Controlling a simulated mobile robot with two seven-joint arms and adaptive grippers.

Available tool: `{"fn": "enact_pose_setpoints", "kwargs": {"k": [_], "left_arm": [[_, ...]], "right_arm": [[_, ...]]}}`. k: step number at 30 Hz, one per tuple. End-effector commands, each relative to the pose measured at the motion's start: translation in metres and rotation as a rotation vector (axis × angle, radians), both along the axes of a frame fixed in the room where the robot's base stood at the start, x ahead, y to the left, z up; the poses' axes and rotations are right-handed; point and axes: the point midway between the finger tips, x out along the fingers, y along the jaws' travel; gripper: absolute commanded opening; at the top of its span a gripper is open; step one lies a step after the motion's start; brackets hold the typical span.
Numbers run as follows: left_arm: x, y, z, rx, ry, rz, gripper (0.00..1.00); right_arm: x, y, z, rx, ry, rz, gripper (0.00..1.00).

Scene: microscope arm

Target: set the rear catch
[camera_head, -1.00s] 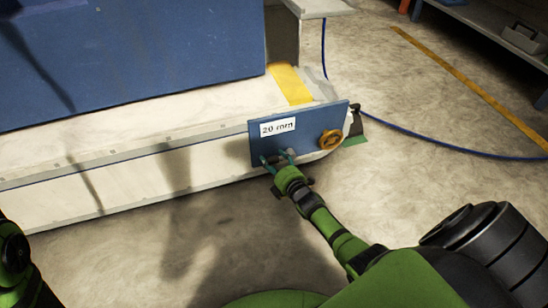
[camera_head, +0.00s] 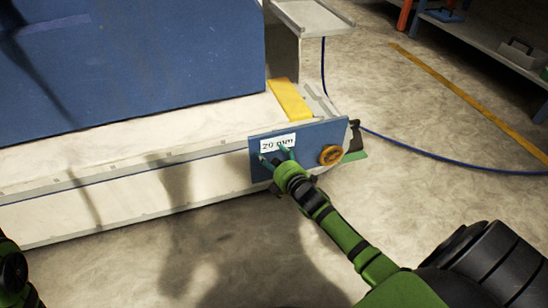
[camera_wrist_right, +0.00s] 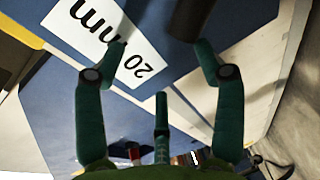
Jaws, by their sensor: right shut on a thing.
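A blue panel (camera_head: 318,137) with a white "20 mm" label (camera_head: 279,143) and an orange knob (camera_head: 331,155) stands at the end of the pale base. My right gripper (camera_head: 274,157) is at the panel's left part, with its fingers over the label's lower edge. No rear catch can be clearly identified.
The long pale base (camera_head: 130,205) carries a big blue block (camera_head: 140,50) and a yellow strip (camera_head: 290,100). A blue cable (camera_head: 430,155) runs over the floor to the right. A shelf (camera_head: 490,40) stands at the far right. The floor ahead is open.

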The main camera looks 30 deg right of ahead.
Motion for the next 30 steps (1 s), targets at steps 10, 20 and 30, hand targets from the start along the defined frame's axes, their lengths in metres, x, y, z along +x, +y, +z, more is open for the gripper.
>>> {"fn": "enact_pose_setpoints", "kwargs": {"k": [10,20,30], "left_arm": [[0.000,0.000,0.007,0.000,0.000,0.000,0.52],[0.000,0.000,0.020,0.000,0.000,0.000,0.52],[0.000,0.000,0.032,0.000,0.000,0.000,0.52]], "right_arm": [[-0.007,-0.003,0.005,-0.005,-0.006,-0.004,0.63],[-0.031,-0.001,0.003,0.000,-0.002,-0.001,0.63],[-0.055,-0.001,0.002,0.001,0.000,0.000,0.63]]}}
